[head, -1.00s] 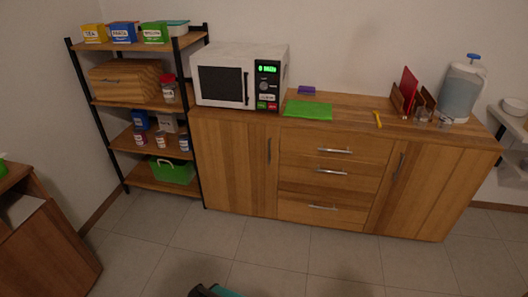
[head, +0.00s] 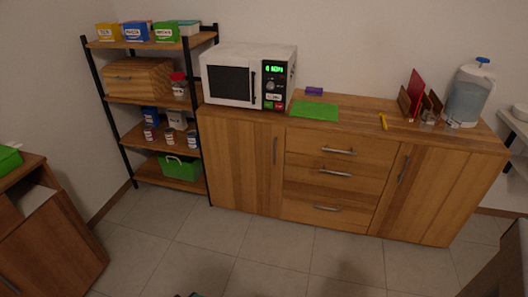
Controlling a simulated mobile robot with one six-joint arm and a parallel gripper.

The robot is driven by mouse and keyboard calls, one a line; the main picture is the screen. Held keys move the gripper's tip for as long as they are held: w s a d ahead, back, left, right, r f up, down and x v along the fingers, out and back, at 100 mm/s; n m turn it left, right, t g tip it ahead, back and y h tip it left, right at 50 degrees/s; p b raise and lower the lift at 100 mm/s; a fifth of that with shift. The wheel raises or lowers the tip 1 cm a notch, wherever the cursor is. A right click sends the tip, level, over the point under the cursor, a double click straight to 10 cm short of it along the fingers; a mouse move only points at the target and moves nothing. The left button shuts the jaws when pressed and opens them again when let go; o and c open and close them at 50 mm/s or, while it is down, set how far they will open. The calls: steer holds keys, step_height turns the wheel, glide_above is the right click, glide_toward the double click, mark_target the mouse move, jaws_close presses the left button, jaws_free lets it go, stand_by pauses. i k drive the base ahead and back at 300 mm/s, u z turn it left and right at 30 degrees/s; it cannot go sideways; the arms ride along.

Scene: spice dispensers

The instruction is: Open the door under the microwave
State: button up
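The white microwave (head: 248,76) stands on the left end of a long wooden cabinet (head: 365,112). Under it is a wooden door (head: 238,165), which is shut flush with the cabinet front. Its upright metal handle (head: 275,150) is near the door's right edge, beside the drawers. My gripper cannot be made out; only a small dark bit shows at the bottom edge of the head view, too little to tell what it is.
Three drawers (head: 333,180) and a right door (head: 425,190) are shut. A black-framed shelf (head: 165,91) stands close left of the cabinet. A brown cabinet (head: 50,235) is at the lower left, and a dark surface (head: 500,262) at the lower right. The tiled floor (head: 260,255) in front is clear.

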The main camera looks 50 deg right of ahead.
mark_target(243, 160)
steer(key=z, duration=0.05)
steer(key=i, duration=0.95)
steer(key=u, duration=0.15)
steer(key=k, duration=0.9)
steer(key=z, duration=0.15)
steer(key=i, duration=0.6)
